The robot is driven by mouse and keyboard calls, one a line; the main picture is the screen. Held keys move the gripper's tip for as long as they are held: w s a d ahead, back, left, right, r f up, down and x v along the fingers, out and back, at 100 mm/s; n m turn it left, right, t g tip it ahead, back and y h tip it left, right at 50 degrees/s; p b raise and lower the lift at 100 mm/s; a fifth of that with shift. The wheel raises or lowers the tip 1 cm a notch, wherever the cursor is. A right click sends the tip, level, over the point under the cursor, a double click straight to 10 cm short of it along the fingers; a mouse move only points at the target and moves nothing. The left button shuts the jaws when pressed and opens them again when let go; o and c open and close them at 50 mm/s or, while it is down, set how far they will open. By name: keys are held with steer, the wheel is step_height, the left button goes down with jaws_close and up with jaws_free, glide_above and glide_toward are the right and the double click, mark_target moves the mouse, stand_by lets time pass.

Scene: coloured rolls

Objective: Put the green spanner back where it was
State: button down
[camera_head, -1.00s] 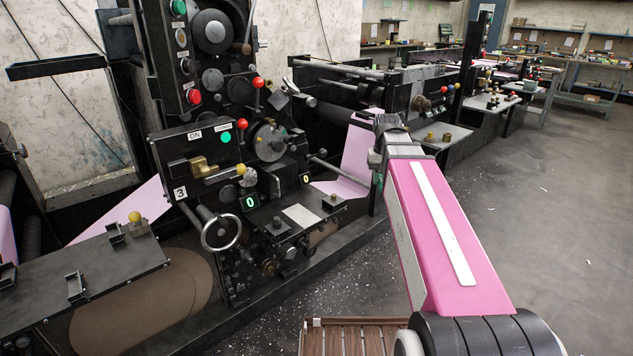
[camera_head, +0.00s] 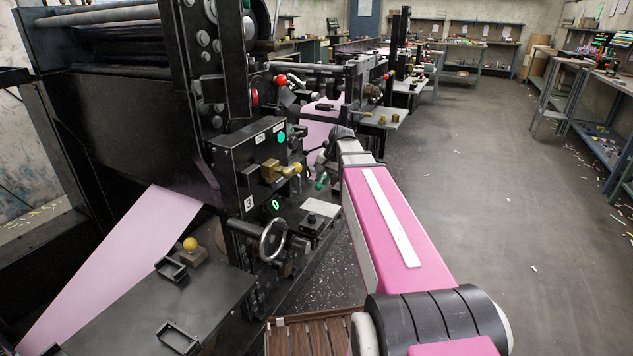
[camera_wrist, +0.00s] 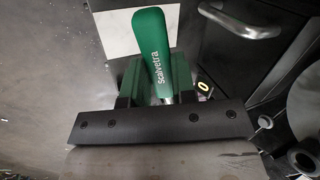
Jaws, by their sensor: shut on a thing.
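The green spanner shows in the wrist view as a thick green handle (camera_wrist: 151,42) with white lettering. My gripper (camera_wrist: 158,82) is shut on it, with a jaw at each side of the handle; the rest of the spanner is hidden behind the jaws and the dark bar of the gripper. In the head view my gripper (camera_head: 325,172) is at the far end of my pink arm, small and partly hidden, in front of the machine's control side. A small green patch shows there; I cannot make out the spanner's shape.
A black printing machine (camera_head: 245,165) with a handwheel (camera_head: 273,240), red and yellow knobs and a pink paper web (camera_head: 120,255) stands on the left. A slatted wooden platform (camera_head: 312,335) lies low in front. Open grey floor (camera_head: 520,240) lies to the right, with benches (camera_head: 600,120) beyond.

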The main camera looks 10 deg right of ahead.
mark_target(324, 176)
steer(key=shift+w+a+f+m+t+y, duration=0.15)
steer(key=shift+w+f+m+t+y, duration=0.15)
steer(key=shift+w+f+m+t, duration=0.55)
steer(key=shift+w+f+m, duration=0.25)
steer(key=shift+w+f, duration=0.2)
steer(key=shift+w, duration=0.15)
steer(key=shift+f, duration=3.45)
steer(key=shift+f, duration=1.2)
steer(key=c, duration=0.8)
jaws_free()
steer(key=shift+c, duration=0.2)
steer(key=shift+s, duration=0.1)
steer(key=v, duration=1)
steer(key=shift+d+r, duration=0.2)
steer(key=shift+r, duration=0.15)
